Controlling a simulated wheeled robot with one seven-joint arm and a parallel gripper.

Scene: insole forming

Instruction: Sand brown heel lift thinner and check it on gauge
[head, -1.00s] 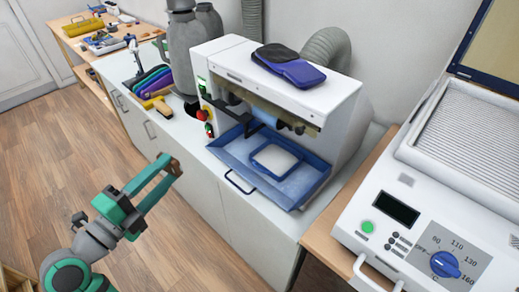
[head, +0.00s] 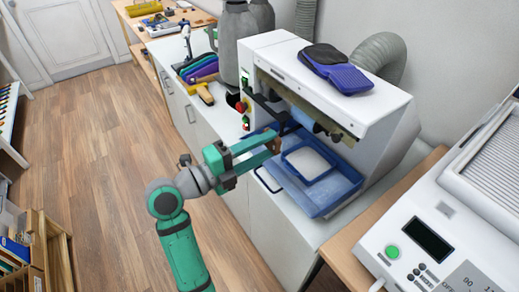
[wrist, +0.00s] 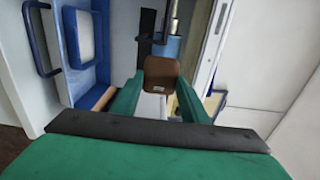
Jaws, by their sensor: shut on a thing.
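My gripper (head: 275,143) is shut on the brown heel lift (wrist: 162,75). The lift stands between the two green fingertips in the wrist view and shows only as a small brown patch in the head view. My gripper is in front of the white sanding machine (head: 385,118), above the left side of its blue tray (head: 328,208). In the wrist view a grey-blue roller (wrist: 172,22) lies beyond the lift; I cannot tell whether they touch. I cannot make out a thickness gauge.
A dark and blue insole pair (head: 337,72) lies on the machine's top. A blue-rimmed pad (head: 308,162) sits in the tray. Coloured insoles and a brush (head: 204,93) lie on the counter behind. The floor at left is open.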

